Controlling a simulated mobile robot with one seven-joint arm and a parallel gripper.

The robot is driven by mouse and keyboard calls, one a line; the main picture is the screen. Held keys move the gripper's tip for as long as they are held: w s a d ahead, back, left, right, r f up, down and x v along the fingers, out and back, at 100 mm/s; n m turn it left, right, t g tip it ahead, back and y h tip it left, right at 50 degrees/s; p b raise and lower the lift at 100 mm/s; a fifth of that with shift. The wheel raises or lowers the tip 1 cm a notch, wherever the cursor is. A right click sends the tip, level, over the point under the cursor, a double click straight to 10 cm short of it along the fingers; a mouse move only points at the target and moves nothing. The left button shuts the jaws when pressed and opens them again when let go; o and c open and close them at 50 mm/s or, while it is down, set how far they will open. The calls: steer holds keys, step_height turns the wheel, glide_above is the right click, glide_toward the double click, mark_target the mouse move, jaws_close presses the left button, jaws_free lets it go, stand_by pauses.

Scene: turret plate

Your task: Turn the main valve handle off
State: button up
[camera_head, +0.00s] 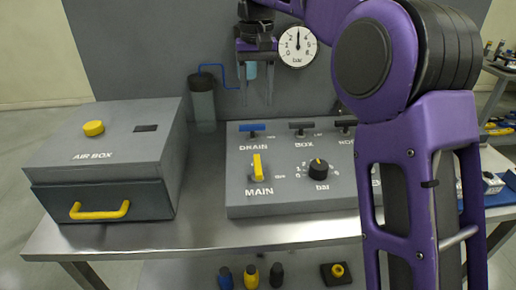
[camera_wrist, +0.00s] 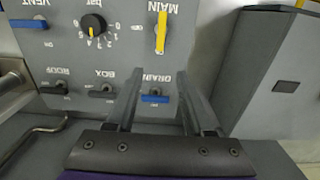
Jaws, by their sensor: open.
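The yellow MAIN valve handle (camera_head: 257,167) stands at the front left of the grey valve panel (camera_head: 299,201). It points lengthwise away from me, with a small label to its right that I cannot read for sure. In the wrist view the MAIN handle (camera_wrist: 161,33) is at the top, ahead of the fingertips. My gripper (camera_head: 257,100) is open and empty, pointing down above and behind the panel. In the wrist view my gripper (camera_wrist: 160,76) has its fingers spread either side of the blue DRAIN handle (camera_wrist: 155,99) as seen, apart from the MAIN handle.
A black bar knob (camera_head: 318,168) is right of MAIN. The DRAIN handle and the black BOX handle (camera_head: 302,126) line the panel's back. The AIR BOX (camera_head: 100,150) stands left. A gauge (camera_head: 298,47) hangs on the back wall. My arm hides the panel's right side.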

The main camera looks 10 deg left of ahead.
mark_target(257, 157)
step_height(257, 157, down, 16)
steer(key=b, duration=0.3)
steer(key=shift+s+f+b, duration=0.1)
steer(key=shift+f+b, duration=0.15)
steer(key=shift+b, duration=0.05)
steer(key=shift+c, duration=0.3)
jaws_close()
